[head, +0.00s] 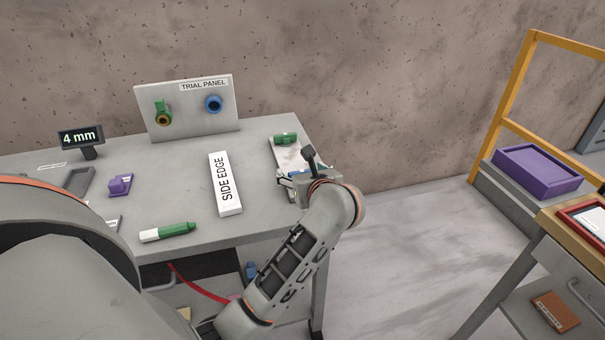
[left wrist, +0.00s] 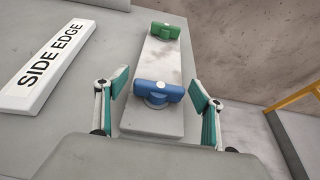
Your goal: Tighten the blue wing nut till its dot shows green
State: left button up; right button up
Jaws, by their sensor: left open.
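The blue wing nut (left wrist: 158,92) sits near the close end of a pale stone slab (left wrist: 163,60) in the left wrist view. A green wing nut (left wrist: 165,31) is at the slab's far end; it also shows in the head view (head: 285,139). My left gripper (left wrist: 160,97) is open, with one finger on each side of the blue wing nut and a gap on both sides. In the head view my left gripper (head: 292,186) covers most of the blue wing nut. I see no coloured dot on the blue wing nut. My right gripper is not in view.
A white "SIDE EDGE" bar (head: 225,184) lies left of the slab. A "TRIAL PANEL" (head: 188,121) with a green and a blue fitting and a "4 mm" display (head: 81,138) stand behind. A green marker (head: 167,232) lies near the front edge. Open floor lies right of the table.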

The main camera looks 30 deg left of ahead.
pick_arm(q)
jog(key=shift+c, duration=0.4)
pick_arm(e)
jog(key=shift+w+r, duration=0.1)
pick_arm(q)
jog(key=c, duration=1)
jog(key=shift+c, duration=0.2)
